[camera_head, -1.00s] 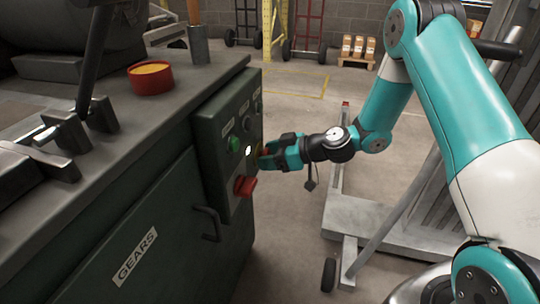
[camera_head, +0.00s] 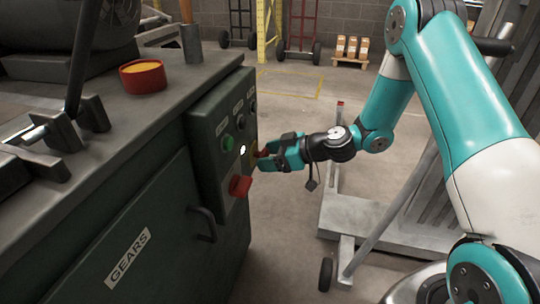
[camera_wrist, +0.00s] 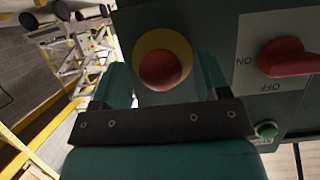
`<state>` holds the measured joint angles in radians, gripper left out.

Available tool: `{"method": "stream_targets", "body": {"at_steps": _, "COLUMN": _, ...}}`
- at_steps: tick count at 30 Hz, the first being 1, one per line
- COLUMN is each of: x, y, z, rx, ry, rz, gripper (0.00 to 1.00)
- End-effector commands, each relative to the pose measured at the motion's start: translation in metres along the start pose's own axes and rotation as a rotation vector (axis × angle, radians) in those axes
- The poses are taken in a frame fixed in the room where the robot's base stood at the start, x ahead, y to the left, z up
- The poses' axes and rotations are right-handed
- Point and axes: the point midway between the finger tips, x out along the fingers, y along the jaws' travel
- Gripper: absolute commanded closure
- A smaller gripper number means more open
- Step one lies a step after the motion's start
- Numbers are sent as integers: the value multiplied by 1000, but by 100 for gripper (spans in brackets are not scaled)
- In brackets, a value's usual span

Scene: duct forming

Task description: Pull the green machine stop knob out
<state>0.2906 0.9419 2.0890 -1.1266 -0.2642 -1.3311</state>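The stop knob (camera_wrist: 160,70) is a round red button on a yellow ring, on the green machine's control panel (camera_head: 213,133). In the wrist view it sits between the two fingers of my gripper (camera_wrist: 164,66), with a gap showing on each side. My gripper is open. Whether the knob is pushed in or out cannot be told.
A red ON/OFF switch (camera_wrist: 287,58) and a green button (camera_wrist: 266,131) are close beside the gripper on the panel. A door handle (camera_head: 205,224) sticks out below. A metal stand (camera_head: 365,215) is to the right; open floor lies behind.

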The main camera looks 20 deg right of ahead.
Motion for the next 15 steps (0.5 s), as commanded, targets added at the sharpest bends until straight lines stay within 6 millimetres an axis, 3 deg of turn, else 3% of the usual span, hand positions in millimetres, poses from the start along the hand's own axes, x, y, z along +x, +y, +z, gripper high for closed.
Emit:
{"method": "stream_targets", "body": {"at_steps": 5, "x": -7, "y": 1, "z": -1, "rx": 2, "ry": 0, "rz": 2, "gripper": 32}}
{"method": "stream_targets", "body": {"at_steps": 8, "x": -22, "y": 1, "z": -2, "rx": 2, "ry": -1, "rz": 4, "gripper": 32}}
{"method": "stream_targets", "body": {"at_steps": 15, "x": -82, "y": 2, "z": -3, "rx": 4, "ry": 0, "rz": 8, "gripper": 32}}
